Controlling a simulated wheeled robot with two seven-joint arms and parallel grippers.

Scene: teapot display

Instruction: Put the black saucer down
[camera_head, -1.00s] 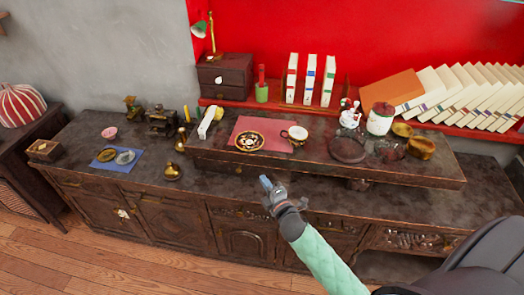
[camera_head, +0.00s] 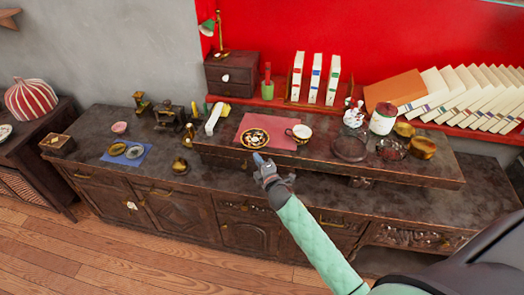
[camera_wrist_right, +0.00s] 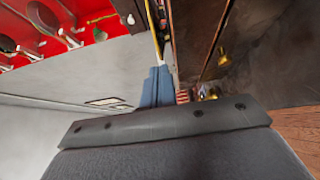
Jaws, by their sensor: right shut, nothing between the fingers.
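The black saucer (camera_head: 255,138), with a gold and light pattern, lies flat on a dark red mat (camera_head: 283,133) on the raised shelf of the cabinet. A white cup with a dark rim (camera_head: 300,133) stands to its right on the mat. My right gripper (camera_head: 259,158) is shut and empty. In the head view it appears just below the saucer, by the shelf's front edge, apart from it. Its blue-grey fingers (camera_wrist_right: 158,85) show together in the right wrist view, where I cannot make out the saucer. My left gripper is not in view.
The raised shelf (camera_head: 400,175) also holds a dark round plate (camera_head: 348,149), jars and bowls to the right. A blue mat (camera_head: 128,154) with two small dishes lies lower left. White books (camera_head: 315,78) stand behind. The lower counter's front is mostly clear.

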